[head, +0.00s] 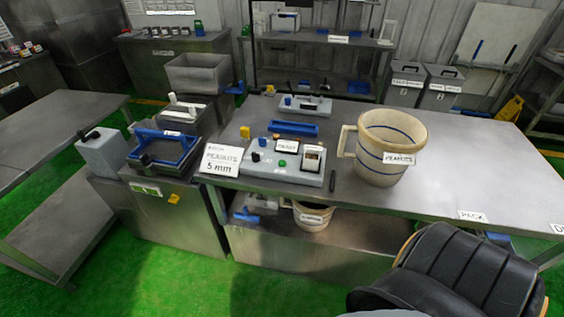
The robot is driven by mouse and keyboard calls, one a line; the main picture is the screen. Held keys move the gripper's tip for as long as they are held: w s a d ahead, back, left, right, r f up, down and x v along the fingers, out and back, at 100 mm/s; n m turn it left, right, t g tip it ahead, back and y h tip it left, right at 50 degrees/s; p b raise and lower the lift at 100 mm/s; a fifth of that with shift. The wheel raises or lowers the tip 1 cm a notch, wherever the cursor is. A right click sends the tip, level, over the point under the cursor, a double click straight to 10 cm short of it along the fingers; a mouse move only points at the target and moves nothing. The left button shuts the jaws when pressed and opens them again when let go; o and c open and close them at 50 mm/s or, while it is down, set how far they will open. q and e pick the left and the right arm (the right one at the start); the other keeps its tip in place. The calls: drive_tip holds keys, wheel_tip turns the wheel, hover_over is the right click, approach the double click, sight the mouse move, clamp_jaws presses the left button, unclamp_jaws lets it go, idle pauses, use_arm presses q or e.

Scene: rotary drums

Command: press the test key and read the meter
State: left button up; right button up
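A grey control box (270,172) sits near the front edge of the steel table. On its top are a blue-and-black knob (263,142), a black knob (256,157), a green button (282,163) and a small labelled plate (287,146). A framed white meter face (313,157) stands at its right end; its reading is too small to make out. No button is clearly marked as the test key at this size. Neither of my grippers shows in the head view.
A card (221,160) reading "PEANUTS 5 mm" stands left of the box. A cream jug (389,150) labelled PEANUTS and a dark pen-like stick (333,181) are at its right. A blue tray (293,128) lies behind. The table's right side is mostly clear. A black padded shape (455,275) fills the lower right.

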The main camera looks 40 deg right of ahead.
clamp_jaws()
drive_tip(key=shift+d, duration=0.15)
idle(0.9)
